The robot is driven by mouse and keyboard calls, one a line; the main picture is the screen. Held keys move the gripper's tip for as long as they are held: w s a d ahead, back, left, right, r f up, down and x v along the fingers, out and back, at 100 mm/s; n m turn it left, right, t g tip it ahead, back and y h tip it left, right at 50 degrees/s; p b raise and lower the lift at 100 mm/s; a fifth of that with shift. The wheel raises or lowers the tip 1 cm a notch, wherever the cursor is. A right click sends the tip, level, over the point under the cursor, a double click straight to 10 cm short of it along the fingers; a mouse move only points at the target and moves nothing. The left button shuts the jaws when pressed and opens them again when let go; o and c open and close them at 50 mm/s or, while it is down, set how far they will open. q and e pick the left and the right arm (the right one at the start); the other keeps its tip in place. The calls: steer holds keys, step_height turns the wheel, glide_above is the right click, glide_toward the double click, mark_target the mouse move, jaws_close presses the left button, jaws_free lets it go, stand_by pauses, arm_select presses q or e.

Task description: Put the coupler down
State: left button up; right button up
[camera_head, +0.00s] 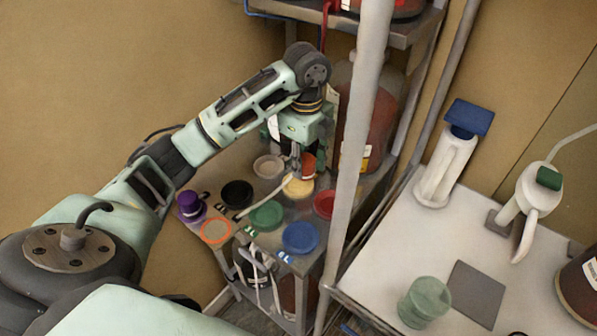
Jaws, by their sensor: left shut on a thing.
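My left gripper (296,166) reaches in from the left over the metal shelf of coloured discs and points down. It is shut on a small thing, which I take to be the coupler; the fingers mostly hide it. A pale, thin piece (268,196) runs from just below the fingertips down to the left, over the shelf. The fingertips are just above a yellow disc (298,188); I cannot tell whether anything touches it. A reddish-brown piece (309,165) shows right beside the fingers. My right gripper is not in view.
Around the gripper are a white disc (268,166), a black one (237,194), a green one (267,215), a blue one (300,237), a red one (324,204) and a purple-capped item (191,206). A grey post (358,140) stands close right. A white table (385,270) holds bottles and a green cup (425,302).

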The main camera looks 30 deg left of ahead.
arm_select(q)
steer(key=shift+a+f, duration=0.25)
steer(key=shift+a, duration=0.25)
steer(key=shift+a+f, duration=0.25)
steer(key=shift+a, duration=0.25)
steer(key=shift+f+p, duration=0.25)
steer(key=shift+p, duration=0.1)
step_height(320, 180, down, 3)
steer(key=shift+f+p, duration=0.15)
steer(key=shift+p, duration=0.5)
steer(key=shift+f, duration=0.25)
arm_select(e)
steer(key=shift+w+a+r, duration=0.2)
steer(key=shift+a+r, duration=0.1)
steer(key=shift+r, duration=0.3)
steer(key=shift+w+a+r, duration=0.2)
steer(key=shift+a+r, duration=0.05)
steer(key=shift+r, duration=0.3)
arm_select(q)
steer(key=shift+f, duration=0.15)
steer(key=o, duration=1.2)
steer(key=shift+o, duration=0.2)
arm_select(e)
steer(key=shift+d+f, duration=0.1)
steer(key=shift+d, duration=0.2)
